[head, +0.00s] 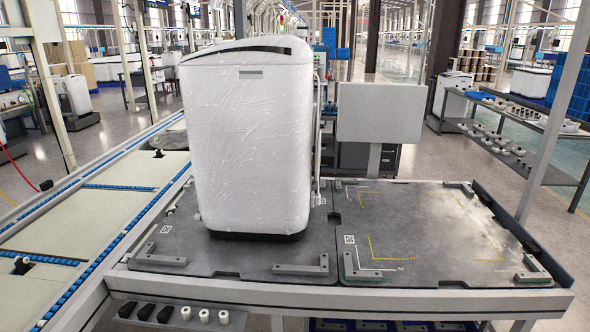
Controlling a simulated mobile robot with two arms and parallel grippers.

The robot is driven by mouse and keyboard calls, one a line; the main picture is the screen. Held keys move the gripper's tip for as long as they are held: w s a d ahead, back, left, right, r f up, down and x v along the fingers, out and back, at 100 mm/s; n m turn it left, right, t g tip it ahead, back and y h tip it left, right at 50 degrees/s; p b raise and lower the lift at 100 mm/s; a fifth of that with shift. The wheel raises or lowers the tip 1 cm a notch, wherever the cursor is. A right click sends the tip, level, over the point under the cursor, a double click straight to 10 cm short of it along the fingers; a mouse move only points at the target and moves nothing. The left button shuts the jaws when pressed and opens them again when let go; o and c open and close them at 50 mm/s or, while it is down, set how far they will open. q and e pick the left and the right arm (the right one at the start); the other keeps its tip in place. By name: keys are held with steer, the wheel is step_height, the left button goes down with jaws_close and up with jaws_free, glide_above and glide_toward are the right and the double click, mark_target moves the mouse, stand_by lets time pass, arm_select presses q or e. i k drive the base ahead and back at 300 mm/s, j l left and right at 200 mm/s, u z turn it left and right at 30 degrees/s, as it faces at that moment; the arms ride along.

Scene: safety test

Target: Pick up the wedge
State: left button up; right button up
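Small black blocks (145,312) sit in a row on the front ledge at the lower left. They may be wedges, but they are too small to tell their shape for sure. A tall white appliance (250,140) wrapped in clear film stands upright on the left dark plate (225,262) of the workstation. Neither of my grippers is in view.
White cylinders (204,315) stand beside the black blocks. The right dark plate (430,225) is bare apart from corner brackets (375,275). A grey panel (380,112) stands behind it. A roller conveyor (95,220) runs along the left. Shelving (520,120) stands at the right.

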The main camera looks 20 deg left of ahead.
mark_target(163, 316)
steer(key=u, duration=1.55)
